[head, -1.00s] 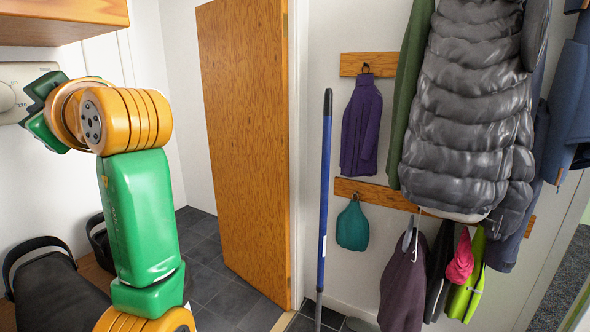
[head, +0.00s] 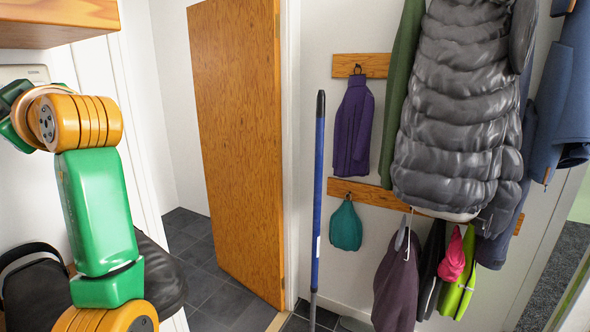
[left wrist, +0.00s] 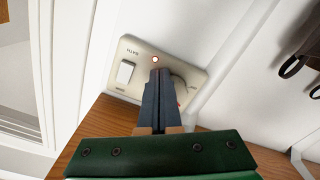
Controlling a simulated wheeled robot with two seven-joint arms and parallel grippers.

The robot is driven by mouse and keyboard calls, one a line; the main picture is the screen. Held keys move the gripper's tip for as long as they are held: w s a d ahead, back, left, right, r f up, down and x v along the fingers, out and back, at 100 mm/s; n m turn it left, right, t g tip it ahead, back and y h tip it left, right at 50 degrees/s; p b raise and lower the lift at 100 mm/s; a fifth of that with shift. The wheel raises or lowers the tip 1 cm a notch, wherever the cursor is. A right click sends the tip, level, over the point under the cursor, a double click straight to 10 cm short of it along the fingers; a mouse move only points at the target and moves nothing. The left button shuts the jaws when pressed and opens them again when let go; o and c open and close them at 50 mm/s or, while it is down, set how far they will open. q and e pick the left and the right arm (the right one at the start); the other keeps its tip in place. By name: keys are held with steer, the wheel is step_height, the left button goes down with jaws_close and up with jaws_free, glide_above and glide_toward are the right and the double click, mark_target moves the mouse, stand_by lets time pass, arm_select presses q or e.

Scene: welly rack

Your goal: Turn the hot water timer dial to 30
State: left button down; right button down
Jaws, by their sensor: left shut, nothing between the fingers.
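The hot water timer is a cream wall plate (left wrist: 128,50) in the left wrist view, with a white rocker switch (left wrist: 125,73) and a small lit round lamp (left wrist: 155,59). Its pale round dial (left wrist: 190,80) is partly hidden behind my fingers, and its setting cannot be read. My left gripper (left wrist: 160,73) is shut and empty, its dark fingertips in front of the plate beside the dial. I cannot tell whether they touch it. In the head view only the plate's top edge (head: 30,72) shows past my left arm. My right gripper is in neither view.
A wooden cupboard (head: 60,22) overhangs at upper left, and dark bags (head: 35,295) sit below. A wooden door (head: 235,140), a blue pole (head: 318,190) and hanging coats (head: 460,110) stand to the right. Dark floor tiles are clear by the door.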

arm_select(q)
steer(key=shift+r, duration=0.2)
stand_by(0.3)
steer(key=shift+s+f, duration=0.1)
steer(key=shift+f, duration=0.05)
steer(key=shift+s+a+f+b, duration=0.25)
steer(key=shift+s+b, duration=0.1)
steer(key=shift+s, duration=0.1)
steer(key=shift+s+a+f+b, duration=0.25)
steer(key=shift+s+b, duration=0.1)
steer(key=shift+s, duration=0.05)
steer(key=b+v, duration=0.2)
steer(key=v, duration=0.4)
steer(key=shift+s+f, duration=0.25)
steer(key=shift+f, duration=0.1)
